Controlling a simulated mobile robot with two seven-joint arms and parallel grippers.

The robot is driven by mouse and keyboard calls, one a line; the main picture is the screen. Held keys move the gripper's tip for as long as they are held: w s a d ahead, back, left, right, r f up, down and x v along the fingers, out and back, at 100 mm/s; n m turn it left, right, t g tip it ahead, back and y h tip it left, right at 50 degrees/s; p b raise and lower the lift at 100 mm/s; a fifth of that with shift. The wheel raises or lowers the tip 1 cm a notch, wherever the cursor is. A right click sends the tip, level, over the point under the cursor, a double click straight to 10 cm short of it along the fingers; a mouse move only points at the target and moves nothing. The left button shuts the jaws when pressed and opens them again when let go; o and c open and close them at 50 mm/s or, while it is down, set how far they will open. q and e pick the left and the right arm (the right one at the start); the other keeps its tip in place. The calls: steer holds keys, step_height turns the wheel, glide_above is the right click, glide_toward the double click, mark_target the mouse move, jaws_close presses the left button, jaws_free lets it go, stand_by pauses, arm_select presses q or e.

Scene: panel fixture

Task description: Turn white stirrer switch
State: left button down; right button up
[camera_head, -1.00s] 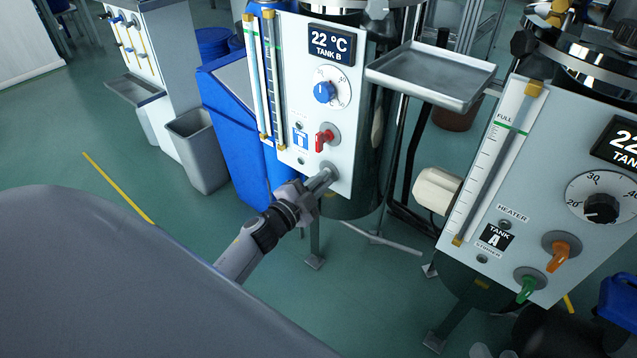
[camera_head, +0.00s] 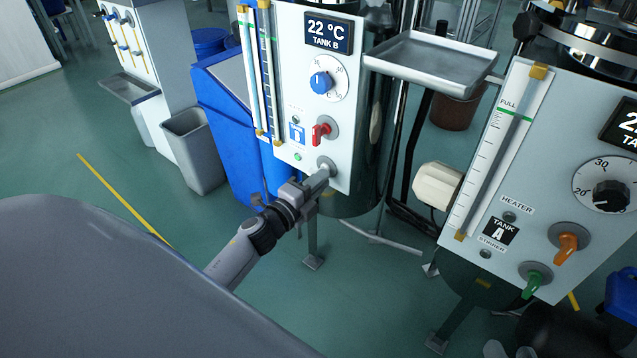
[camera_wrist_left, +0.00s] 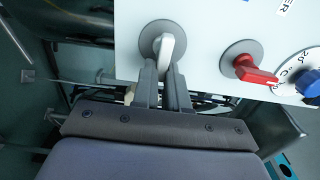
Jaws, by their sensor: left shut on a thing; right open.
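The white stirrer switch (camera_wrist_left: 168,50) sits on a round grey plate at the bottom of the Tank B panel (camera_head: 290,75). In the head view the switch is mostly hidden by my gripper, and part of its grey plate (camera_head: 325,162) shows. My left gripper (camera_head: 318,181) reaches it from below left. In the left wrist view its two fingers (camera_wrist_left: 165,80) are shut on the switch's lower end, one on each side. The switch stands tilted there. A small lamp (camera_head: 297,157) left of the switch shows green. My right gripper (camera_head: 493,350) is only partly visible at the bottom edge.
A red switch (camera_head: 321,132) and a blue dial (camera_head: 320,82) sit above the white switch. A metal tray (camera_head: 430,60) juts out to the right. Tank A's panel (camera_head: 520,165) stands further right. The floor below left is clear.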

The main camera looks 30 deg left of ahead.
arm_select(q)
steer(key=shift+a+f, duration=0.1)
stand_by(0.3)
steer(key=c, duration=1.2)
jaws_free()
arm_select(e)
steer(key=shift+f, duration=0.1)
arm_select(q)
steer(key=shift+o, duration=0.2)
steer(key=s+p, duration=0.1)
steer(key=s, duration=0.6)
steer(key=shift+s+a+p, duration=0.15)
steer(key=shift+a+p, duration=0.1)
steer(key=shift+p, duration=0.05)
arm_select(e)
steer(key=shift+a+g, duration=0.5)
steer(key=shift+a, duration=0.1)
steer(key=shift+w+m+y, duration=0.1)
steer(key=shift+m+y, duration=0.2)
